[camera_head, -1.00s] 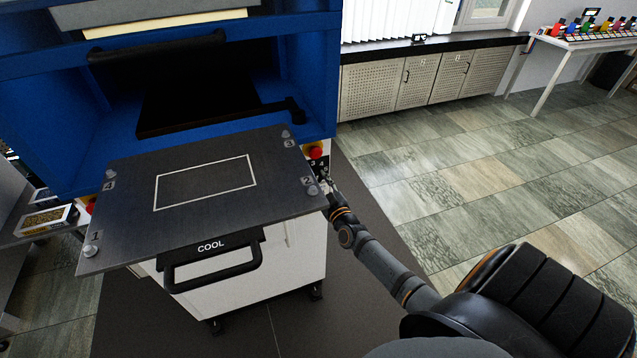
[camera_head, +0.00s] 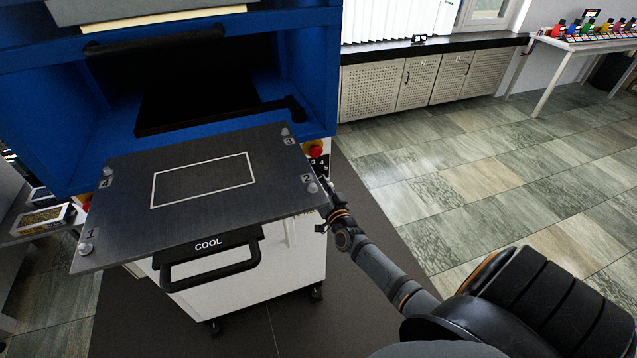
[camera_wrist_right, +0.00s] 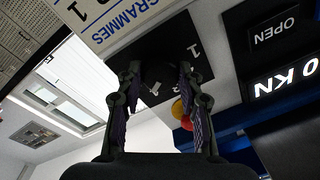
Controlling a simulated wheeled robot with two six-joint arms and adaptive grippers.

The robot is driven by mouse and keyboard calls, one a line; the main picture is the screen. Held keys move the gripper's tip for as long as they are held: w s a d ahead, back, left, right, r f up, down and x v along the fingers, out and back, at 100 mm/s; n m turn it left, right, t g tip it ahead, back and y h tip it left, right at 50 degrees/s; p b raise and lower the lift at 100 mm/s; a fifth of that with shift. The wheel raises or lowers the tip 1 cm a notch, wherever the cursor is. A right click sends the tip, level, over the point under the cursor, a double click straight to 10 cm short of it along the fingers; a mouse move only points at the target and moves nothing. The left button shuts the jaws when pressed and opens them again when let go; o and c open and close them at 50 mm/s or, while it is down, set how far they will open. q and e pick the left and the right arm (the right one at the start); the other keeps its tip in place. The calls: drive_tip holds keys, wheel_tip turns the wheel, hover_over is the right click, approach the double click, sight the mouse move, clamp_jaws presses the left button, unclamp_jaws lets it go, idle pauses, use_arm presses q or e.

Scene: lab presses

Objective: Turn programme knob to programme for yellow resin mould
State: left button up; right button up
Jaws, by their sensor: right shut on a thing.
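In the right wrist view the dark programme knob (camera_wrist_right: 160,74) sits on a black dial panel (camera_wrist_right: 186,38). A small white mark shows on the knob, and a "1" is printed on the panel nearby. My right gripper (camera_wrist_right: 160,78) has its two fingers on either side of the knob and is shut on it. In the head view my right gripper (camera_head: 325,188) is at the press's right side, partly hidden by the plate edge; the knob cannot be made out there. A white "PROGRAMMES" sign (camera_wrist_right: 110,25) is only partly in the wrist picture. My left gripper is not in view.
A red button (camera_head: 316,149) is just above the dial; it also shows in the wrist view (camera_wrist_right: 187,122). The grey "COOL" plate (camera_head: 130,215) with its black handle juts out close beside my right gripper. Open floor (camera_head: 460,170) lies to the right.

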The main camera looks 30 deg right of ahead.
drive_tip(key=m+h+b, duration=0.1)
drive_tip(key=m, duration=1.1)
drive_tip(key=shift+a+f+m, duration=0.1)
drive_tip(key=shift+m, duration=0.3)
drive_tip(key=shift+h, duration=0.3)
drive_tip(key=o, duration=1.2)
drive_tip(key=shift+s, duration=0.1)
drive_tip(key=v, duration=1.2)
drive_tip(key=shift+r, duration=0.3)
